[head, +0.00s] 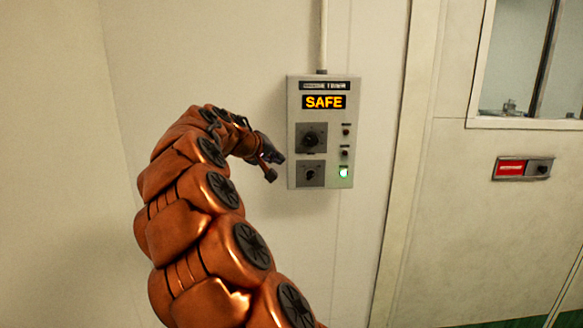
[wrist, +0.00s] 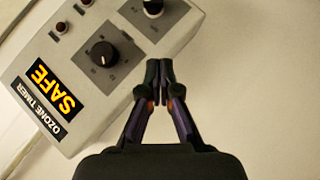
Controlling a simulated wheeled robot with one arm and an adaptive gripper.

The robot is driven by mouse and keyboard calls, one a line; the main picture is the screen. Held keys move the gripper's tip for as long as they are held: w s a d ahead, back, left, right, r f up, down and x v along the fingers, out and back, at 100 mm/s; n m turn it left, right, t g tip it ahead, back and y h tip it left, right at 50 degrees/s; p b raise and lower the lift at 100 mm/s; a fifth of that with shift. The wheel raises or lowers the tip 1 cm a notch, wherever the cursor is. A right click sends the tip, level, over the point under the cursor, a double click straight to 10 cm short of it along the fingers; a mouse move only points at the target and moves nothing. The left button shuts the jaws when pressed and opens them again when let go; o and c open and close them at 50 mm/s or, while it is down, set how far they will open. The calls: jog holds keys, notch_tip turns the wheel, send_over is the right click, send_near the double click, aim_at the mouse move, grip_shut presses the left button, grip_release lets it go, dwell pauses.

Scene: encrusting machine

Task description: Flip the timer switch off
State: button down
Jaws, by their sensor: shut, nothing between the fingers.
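The timer box (head: 319,186) is a grey panel on the wall with a lit orange SAFE display (head: 324,102). A larger black knob (head: 311,138) sits on its left side, with a smaller knob or switch (head: 310,174) below it. The wrist view shows the box (wrist: 95,113) turned, with the larger knob (wrist: 104,54) and part of the lower one (wrist: 152,8). My gripper (head: 277,166) is just left of the box in the head view. Its fingertips (wrist: 158,66) are together and empty, beside the two knobs. I cannot tell whether they touch the box.
Two dark indicators and a lit green one (head: 344,172) run down the box's right side. A conduit (head: 324,35) rises from its top. To the right are a door with a window (head: 525,60) and a red-marked latch plate (head: 522,168). The wall left of the box is bare.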

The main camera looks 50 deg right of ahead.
jog(key=p, duration=0.3)
send_near(307, 176)
jog(key=w+d, duration=0.1)
jog(key=d, duration=0.1)
jog(key=w+d, duration=0.1)
jog(key=d, duration=0.1)
jog(key=shift+w+d, duration=0.15)
jog(key=shift+s+d+f+p, duration=0.35)
jog(key=shift+s+f+p, duration=0.15)
jog(key=shift+f, duration=0.2)
jog(key=shift+s+d+f+p, duration=0.35)
jog(key=shift+s+f, duration=0.15)
jog(key=shift+f, duration=0.2)
jog(key=shift+f, duration=0.1)
jog(key=shift+s+f+b, duration=0.1)
jog(key=shift+b, duration=0.35)
